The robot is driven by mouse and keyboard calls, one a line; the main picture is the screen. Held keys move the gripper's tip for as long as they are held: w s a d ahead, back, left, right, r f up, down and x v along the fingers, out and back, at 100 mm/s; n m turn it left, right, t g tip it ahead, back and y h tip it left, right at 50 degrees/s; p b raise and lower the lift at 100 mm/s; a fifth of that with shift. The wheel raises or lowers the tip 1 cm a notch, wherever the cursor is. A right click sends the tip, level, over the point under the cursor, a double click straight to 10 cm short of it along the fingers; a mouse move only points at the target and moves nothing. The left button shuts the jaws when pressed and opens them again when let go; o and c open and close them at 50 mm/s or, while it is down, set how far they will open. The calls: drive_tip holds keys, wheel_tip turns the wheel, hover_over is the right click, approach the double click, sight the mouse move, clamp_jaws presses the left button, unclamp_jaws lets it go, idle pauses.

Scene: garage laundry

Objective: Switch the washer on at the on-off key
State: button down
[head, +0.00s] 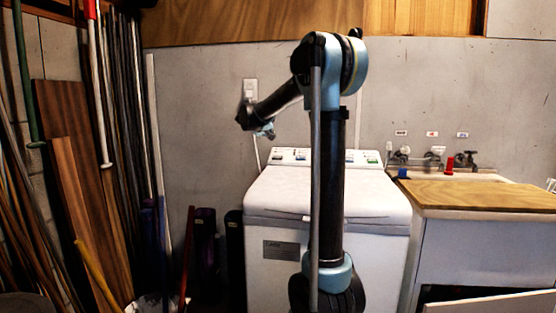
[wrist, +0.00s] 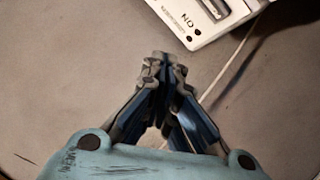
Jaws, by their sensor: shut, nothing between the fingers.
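The white washer (head: 327,207) stands in the middle of the head view. Its control panel (head: 296,156) runs along the back of its top, with several small keys and dials, partly behind my arm. The on-off key cannot be singled out there. My gripper (head: 266,132) is above and left of the panel's left end, apart from it. In the wrist view my gripper (wrist: 164,62) is shut and empty. A white panel corner (wrist: 207,30) with an ON marking and a dark framed slot or key lies beyond the fingertips, up and right. I cannot tell whether it is the washer's.
A wall outlet plate (head: 250,88) is above my gripper, with a cord running down. A sink counter with a wooden board (head: 478,195) stands right of the washer, with taps (head: 434,157) behind. Poles and planks (head: 80,150) lean at the left.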

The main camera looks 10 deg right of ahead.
sight(275, 158)
drive_tip(key=shift+w+d+f, duration=0.35)
drive_tip(key=shift+w+f, duration=0.2)
drive_tip(key=shift+f, duration=0.8)
drive_tip(key=shift+w+d+f, duration=0.35)
drive_tip(key=shift+w+f, duration=0.15)
drive_tip(key=shift+f, duration=0.9)
drive_tip(key=shift+w+d+f, duration=0.35)
drive_tip(key=shift+w+f, duration=0.2)
drive_tip(key=shift+f, duration=0.8)
drive_tip(key=shift+w+d+f, duration=0.15)
drive_tip(key=shift+w+f, duration=0.1)
drive_tip(key=shift+f, duration=0.55)
drive_tip(key=shift+r, duration=0.2)
drive_tip(key=shift+s+r, duration=0.25)
drive_tip(key=shift+r, duration=0.4)
drive_tip(key=shift+r, duration=0.1)
drive_tip(key=shift+s+a+r, duration=0.15)
drive_tip(key=shift+s+r, duration=0.15)
drive_tip(key=shift+r, duration=0.45)
drive_tip(key=shift+s+a+r, duration=0.15)
drive_tip(key=shift+s+r, duration=0.2)
drive_tip(key=shift+r, duration=0.35)
drive_tip(key=shift+s+a+r, duration=0.15)
drive_tip(key=shift+s+r, duration=0.15)
drive_tip(key=shift+r, duration=0.45)
